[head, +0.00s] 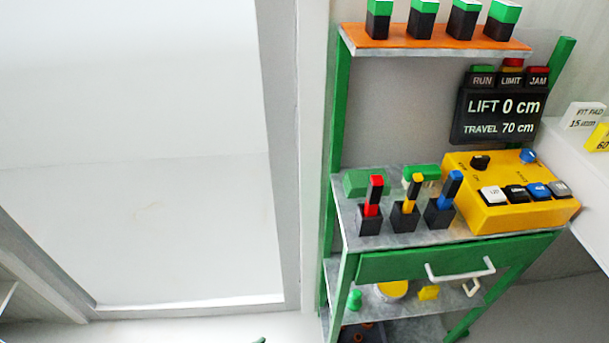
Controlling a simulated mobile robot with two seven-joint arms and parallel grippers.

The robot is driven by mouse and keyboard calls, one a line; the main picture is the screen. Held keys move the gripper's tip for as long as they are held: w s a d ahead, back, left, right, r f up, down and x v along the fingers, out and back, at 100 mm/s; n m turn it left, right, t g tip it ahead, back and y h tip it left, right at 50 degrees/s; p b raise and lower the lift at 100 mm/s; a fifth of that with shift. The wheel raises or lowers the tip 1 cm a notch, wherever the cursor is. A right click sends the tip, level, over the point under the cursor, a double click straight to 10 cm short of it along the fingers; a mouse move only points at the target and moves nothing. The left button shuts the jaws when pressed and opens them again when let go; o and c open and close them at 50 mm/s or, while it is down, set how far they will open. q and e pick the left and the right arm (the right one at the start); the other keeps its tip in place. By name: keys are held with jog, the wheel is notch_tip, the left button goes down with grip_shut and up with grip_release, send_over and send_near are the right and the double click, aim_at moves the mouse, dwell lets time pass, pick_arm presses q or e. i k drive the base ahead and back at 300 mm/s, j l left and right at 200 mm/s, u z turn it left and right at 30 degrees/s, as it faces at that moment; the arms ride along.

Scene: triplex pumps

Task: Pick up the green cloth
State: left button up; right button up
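No thing in the head view is plainly a green cloth. A flat green piece (420,171) lies at the back of the grey shelf top, behind the yellow-handled lever. A green block-like piece (356,184) lies to its left, partly behind the red-handled lever. I cannot tell whether either is cloth. A tiny green bit (261,340) shows at the bottom edge, mostly cut off. Neither of my grippers is in view.
A green-framed rack (340,120) holds red, yellow and blue levers (405,210), a yellow button box (510,190) and a drawer with a white handle (460,272). Black-and-green blocks (422,20) stand on the orange top shelf. A black display (500,117) reads LIFT 0 cm.

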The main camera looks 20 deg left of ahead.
aim_at(355, 181)
jog(key=i+l+u, duration=0.15)
jog(key=u, duration=0.2)
jog(key=i+l+u, duration=0.1)
jog(key=l+u, duration=0.3)
jog(key=i+l, duration=0.15)
jog(key=l, duration=0.2)
jog(key=z, duration=0.4)
jog(key=j+z, duration=0.1)
jog(key=z, duration=0.3)
jog(key=k+z, duration=0.1)
jog(key=z, duration=0.7)
jog(key=i+z, duration=0.15)
jog(key=z, duration=0.75)
jog(key=k+l+u, duration=0.15)
jog(key=u, duration=1.2)
jog(key=i+u, duration=0.15)
jog(key=u, duration=0.95)
